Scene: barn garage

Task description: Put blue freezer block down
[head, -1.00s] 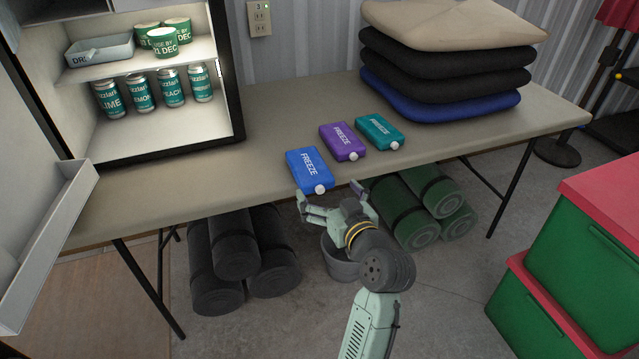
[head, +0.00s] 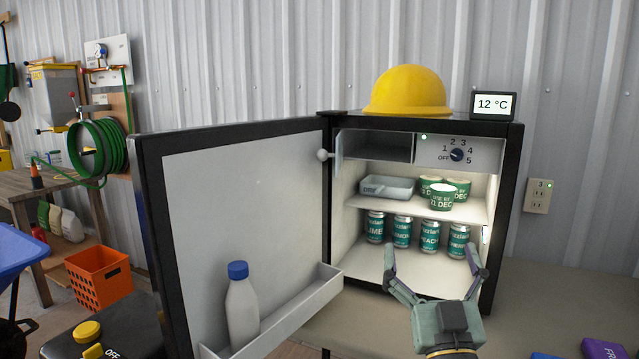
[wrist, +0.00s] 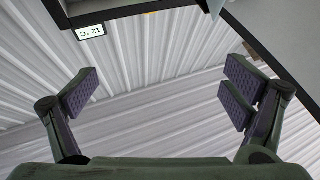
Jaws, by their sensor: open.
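A sliver of the blue freezer block (head: 545,356) shows at the bottom edge of the head view, lying on the table (head: 560,300). The purple freezer block (head: 606,349) lies to its right, also cut off. My gripper (head: 436,256) is open and empty, raised in front of the open fridge, with its fingers spread and pointing up. In the wrist view, my gripper (wrist: 160,92) has nothing between its pads, only the corrugated wall behind.
The fridge door (head: 240,200) stands open to the left, with a bottle (head: 240,308) in its shelf. Inside are a tray (head: 388,187), tubs (head: 442,198) and several cans (head: 402,232). A yellow helmet (head: 408,92) and a temperature display (head: 493,105) sit on top.

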